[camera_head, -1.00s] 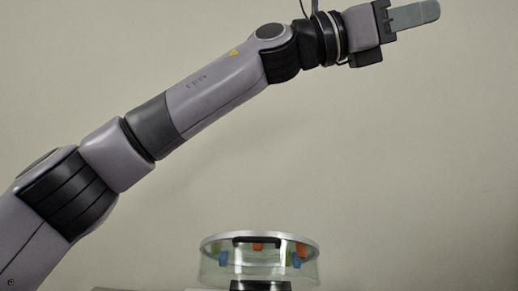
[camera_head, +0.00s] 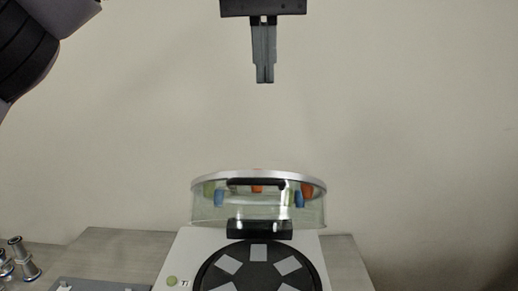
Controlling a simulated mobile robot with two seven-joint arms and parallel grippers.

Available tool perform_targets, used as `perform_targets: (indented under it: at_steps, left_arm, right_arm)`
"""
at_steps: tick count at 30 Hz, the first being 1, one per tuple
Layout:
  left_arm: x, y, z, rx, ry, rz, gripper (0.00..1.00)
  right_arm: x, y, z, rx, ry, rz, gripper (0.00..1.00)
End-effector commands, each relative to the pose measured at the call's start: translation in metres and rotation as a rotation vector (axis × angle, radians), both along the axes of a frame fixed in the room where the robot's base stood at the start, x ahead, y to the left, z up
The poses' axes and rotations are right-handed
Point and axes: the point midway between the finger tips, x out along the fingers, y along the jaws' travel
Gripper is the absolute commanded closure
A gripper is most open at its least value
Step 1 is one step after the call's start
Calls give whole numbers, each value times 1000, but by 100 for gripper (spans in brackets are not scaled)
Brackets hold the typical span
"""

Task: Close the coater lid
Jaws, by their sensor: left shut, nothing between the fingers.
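The coater lid (camera_head: 258,208) is a clear round cover with a silver rim and a dark handle bar. It stands raised at the back of the coater (camera_head: 190,262), tilted up on a black hinge block. The coater is a white box with a black round plate (camera_head: 258,254) on top that bears several grey square pieces. My left gripper (camera_head: 264,80) points straight down above the lid in the picture, apart from it, with its grey fingers shut and empty. My right gripper is not in view.
A grey table (camera_head: 346,252) lies under and around the coater. Metal fittings (camera_head: 22,258) stand at the lower left. A grey flat plate (camera_head: 100,284) lies left of the coater. The wall behind is plain, and the space between gripper and lid is clear.

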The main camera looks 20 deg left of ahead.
Motion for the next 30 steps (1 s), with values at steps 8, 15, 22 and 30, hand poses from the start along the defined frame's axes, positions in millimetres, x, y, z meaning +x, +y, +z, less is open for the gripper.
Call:
perform_targets:
  at_steps: [8,15,22,30]
  left_arm:
    - [2,7,-24,33,12,-7,100]
    - [11,10,-72,33,11,-5,100]
    - [10,9,-109,31,8,-6,100]
    - [-3,5,-127,30,7,-5,100]
  right_arm:
    - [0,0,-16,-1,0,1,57]
    - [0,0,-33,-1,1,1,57]
    - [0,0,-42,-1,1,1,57]
    - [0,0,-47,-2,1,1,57]
